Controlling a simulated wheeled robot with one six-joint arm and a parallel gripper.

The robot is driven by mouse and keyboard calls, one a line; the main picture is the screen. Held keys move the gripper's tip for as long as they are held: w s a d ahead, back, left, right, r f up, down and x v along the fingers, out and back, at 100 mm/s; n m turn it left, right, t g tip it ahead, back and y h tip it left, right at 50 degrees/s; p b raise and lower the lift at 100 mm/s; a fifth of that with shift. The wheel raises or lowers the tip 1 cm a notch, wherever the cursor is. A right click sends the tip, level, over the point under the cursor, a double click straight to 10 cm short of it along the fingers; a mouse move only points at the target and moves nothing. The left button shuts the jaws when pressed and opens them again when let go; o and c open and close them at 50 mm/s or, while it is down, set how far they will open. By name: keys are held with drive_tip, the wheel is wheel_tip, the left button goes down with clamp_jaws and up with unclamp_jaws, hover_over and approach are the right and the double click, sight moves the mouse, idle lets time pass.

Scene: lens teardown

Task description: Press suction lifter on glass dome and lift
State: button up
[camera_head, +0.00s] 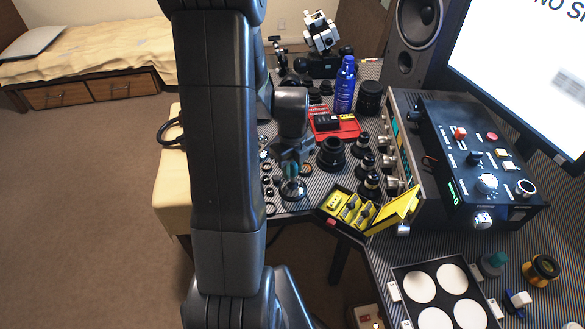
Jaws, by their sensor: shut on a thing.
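My gripper (291,164) points down over the striped table, left of the middle of the work area. It is shut on a small teal-coloured piece, which appears to be the suction lifter (292,171); the fingers hide much of it. Right below is a small round clear part in a dark ring, which looks like the glass dome (293,189). The lifter's lower end is at or just above the dome; I cannot tell whether they touch. My arm crosses the left-middle of the view and hides part of the table.
Black lens barrels (331,154) stand close to the right. A yellow open case (350,208) lies at the front right, a red tray (335,124) behind.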

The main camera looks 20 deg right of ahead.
drive_tip(key=shift+r+p, duration=2.65)
drive_tip(key=shift+r, duration=1.2)
drive_tip(key=shift+s, duration=0.1)
